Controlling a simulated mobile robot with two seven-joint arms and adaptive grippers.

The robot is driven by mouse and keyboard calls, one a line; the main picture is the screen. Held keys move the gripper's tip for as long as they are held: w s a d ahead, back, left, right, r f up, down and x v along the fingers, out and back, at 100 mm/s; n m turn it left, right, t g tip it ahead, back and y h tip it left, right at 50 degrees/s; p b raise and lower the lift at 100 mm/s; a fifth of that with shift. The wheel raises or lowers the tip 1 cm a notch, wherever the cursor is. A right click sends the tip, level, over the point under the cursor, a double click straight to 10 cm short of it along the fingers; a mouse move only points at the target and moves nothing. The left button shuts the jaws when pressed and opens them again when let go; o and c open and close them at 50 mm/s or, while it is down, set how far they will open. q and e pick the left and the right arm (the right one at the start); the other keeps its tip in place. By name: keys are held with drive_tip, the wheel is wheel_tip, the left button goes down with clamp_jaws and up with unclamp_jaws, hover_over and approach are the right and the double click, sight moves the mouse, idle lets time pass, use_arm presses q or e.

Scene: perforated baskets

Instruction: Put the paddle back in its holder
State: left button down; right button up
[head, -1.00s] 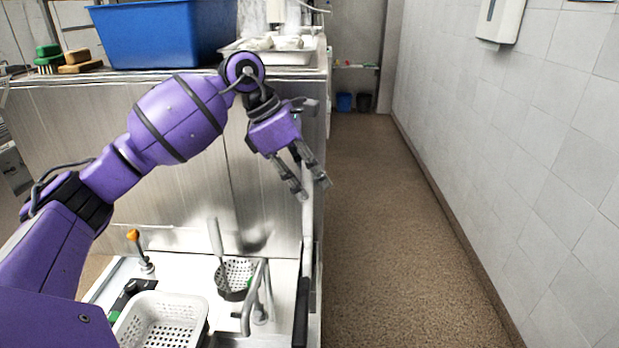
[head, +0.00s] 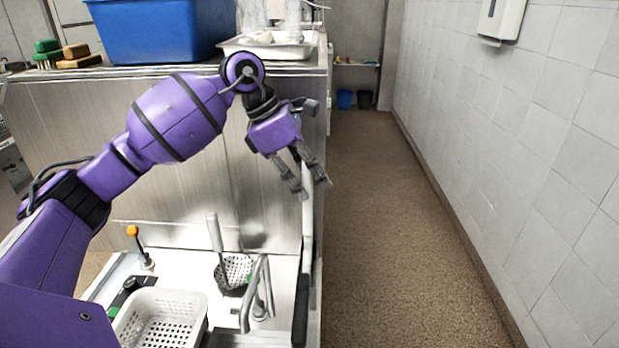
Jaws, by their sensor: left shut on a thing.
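My left gripper (head: 308,187) points down and is shut at the upper end of a long narrow tool, apparently the paddle (head: 307,221). The paddle hangs nearly upright, pale grey above and black below, along the right edge of the sink counter. Its lower end reaches near the bottom of the view. A grey perforated basket (head: 233,272) stands on the counter with a pale flat handle (head: 214,232) rising from it. I cannot tell for certain which thing is the paddle's holder. My right gripper is not in view.
A white perforated basket (head: 160,318) and a bent metal tap (head: 262,280) are at the front. An orange-topped lever (head: 133,232) stands at left. The brown floor (head: 400,230) at right is clear.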

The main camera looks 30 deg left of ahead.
use_arm(q)
drive_tip(key=c, duration=1.5)
unclamp_jaws()
drive_tip(key=shift+c, duration=0.2)
drive_tip(key=v, duration=1.2)
